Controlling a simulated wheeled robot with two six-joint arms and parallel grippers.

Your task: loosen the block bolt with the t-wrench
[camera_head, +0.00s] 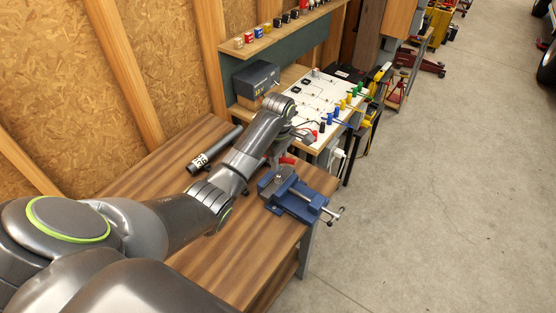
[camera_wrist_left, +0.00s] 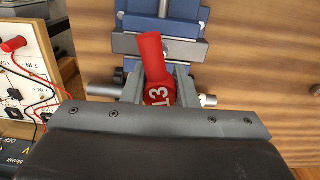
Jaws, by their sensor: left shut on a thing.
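My left gripper (camera_head: 278,158) is over the bench beside the blue vise (camera_head: 292,199). In the left wrist view its two fingers (camera_wrist_left: 160,90) are shut on the red t-wrench (camera_wrist_left: 155,62), whose round end carries a white "T3"-like mark. A bit of the red wrench also shows in the head view (camera_head: 288,159). The vise, with its grey jaws, also shows at the top of the wrist view (camera_wrist_left: 162,27). The block and its bolt cannot be made out clearly, and the wrench's lower end is hidden. My right gripper is in neither view.
A white panel (camera_head: 325,97) with plugs and leads stands behind the vise. A blue-grey box (camera_head: 256,78) sits near the wall. Floor right of the bench is clear.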

